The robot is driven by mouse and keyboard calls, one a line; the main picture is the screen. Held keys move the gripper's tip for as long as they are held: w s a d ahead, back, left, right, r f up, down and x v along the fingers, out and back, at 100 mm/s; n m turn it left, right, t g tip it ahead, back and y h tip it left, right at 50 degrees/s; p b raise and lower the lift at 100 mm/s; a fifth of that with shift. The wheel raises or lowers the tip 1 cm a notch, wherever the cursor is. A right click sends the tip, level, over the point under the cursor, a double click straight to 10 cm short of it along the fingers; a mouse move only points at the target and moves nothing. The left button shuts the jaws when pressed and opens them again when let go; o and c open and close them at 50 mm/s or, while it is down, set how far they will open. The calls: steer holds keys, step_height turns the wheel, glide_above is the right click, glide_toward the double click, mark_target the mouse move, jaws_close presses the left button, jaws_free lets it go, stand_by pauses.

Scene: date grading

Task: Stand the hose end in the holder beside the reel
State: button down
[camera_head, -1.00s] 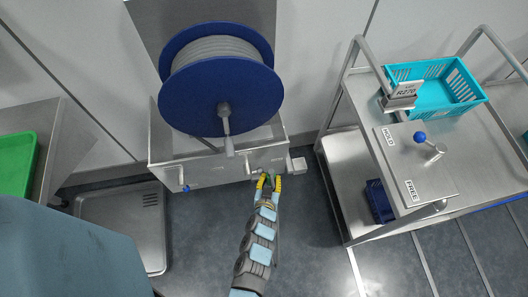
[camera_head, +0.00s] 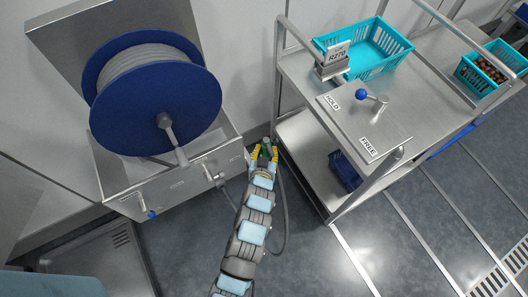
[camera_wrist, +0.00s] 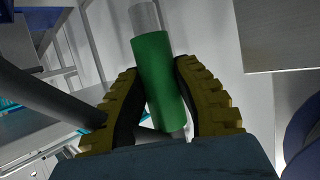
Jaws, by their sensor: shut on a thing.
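My gripper (camera_head: 263,151) is shut on the green hose end (camera_head: 266,143), at the right of the reel cabinet. In the wrist view the green sleeve (camera_wrist: 160,82) lies between my yellow-and-black fingers (camera_wrist: 160,100), with a grey nozzle (camera_wrist: 145,17) beyond it, slightly tilted in the picture. A dark hose (camera_head: 285,215) hangs in a loop beside my arm. The blue reel (camera_head: 110,115) stands on the steel cabinet (camera_head: 130,200). I cannot make out the holder clearly; the area beside the cabinet is partly behind my gripper.
A steel trolley (camera_head: 300,85) stands close on the right, with a turquoise basket (camera_head: 390,62), a blue-knobbed lever (camera_head: 362,94) and HOLD and FREE labels. A dark blue crate (camera_head: 343,170) is on its lower shelf. Open floor lies in front.

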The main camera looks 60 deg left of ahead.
steer(key=shift+a+f, duration=0.15)
steer(key=shift+a, duration=0.55)
steer(key=a+f+b, duration=0.2)
steer(key=a+f, duration=0.2)
steer(key=f, duration=0.3)
steer(key=shift+s, duration=0.25)
steer(key=shift+a+f+b, duration=0.1)
steer(key=shift+f+b, duration=1.45)
steer(key=shift+f, duration=1.15)
stand_by(0.3)
steer(key=c, duration=0.8)
jaws_free()
steer(key=shift+r, duration=0.1)
steer(key=v, duration=1.2)
